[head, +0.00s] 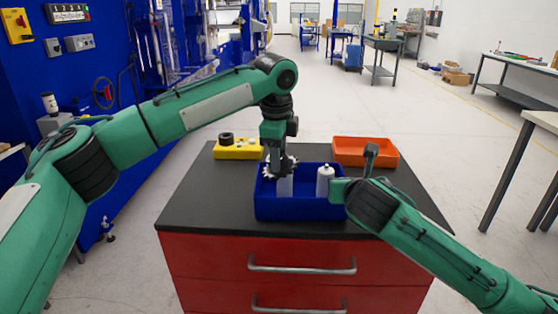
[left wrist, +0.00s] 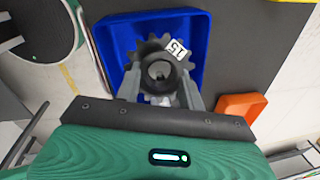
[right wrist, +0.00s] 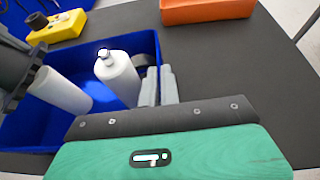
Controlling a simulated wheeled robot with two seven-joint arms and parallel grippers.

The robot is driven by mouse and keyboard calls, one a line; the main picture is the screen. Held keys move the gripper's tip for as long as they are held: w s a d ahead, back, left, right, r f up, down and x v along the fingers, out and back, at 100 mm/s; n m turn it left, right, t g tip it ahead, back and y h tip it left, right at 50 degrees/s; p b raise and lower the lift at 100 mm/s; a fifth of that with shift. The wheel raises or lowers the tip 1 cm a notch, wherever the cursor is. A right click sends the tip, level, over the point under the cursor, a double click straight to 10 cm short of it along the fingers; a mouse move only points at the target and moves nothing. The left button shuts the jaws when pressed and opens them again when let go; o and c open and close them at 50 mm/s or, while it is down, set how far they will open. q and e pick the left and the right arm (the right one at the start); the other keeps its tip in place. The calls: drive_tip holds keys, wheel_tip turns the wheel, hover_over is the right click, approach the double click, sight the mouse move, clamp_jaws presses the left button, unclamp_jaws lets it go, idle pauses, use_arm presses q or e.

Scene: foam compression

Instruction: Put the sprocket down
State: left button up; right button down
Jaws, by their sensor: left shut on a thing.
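The sprocket (head: 273,170) is a dark toothed wheel with a raised round hub. My left gripper (head: 279,152) is shut on it and holds it over the left part of the blue bin (head: 300,210). In the left wrist view the fingers clasp the hub of the sprocket (left wrist: 158,72), and a white tag reading 15 shows on it. The bin (left wrist: 112,35) lies below it.
A yellow block (head: 232,153) and an orange tray (head: 365,152) sit behind on the dark worktop (head: 205,195). The worktop left of the bin is clear.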

use_arm(q)
wheel_tip(320, 180, up, 8)
hover_over(283, 171)
drive_tip(key=f, duration=0.4)
drive_tip(key=s+f, duration=0.1)
drive_tip(key=f, duration=0.1)
drive_tip(key=shift+f, duration=0.1)
idle(0.5)
drive_tip(key=shift+f, duration=0.2)
drive_tip(key=shift+f, duration=0.4)
drive_tip(key=o, duration=1.3)
drive_tip(key=shift+r, duration=0.1)
wheel_tip(283, 171, up, 13)
drive_tip(key=s, duration=0.1)
drive_tip(key=shift+s+a, duration=0.2)
drive_tip(key=shift+s, duration=0.05)
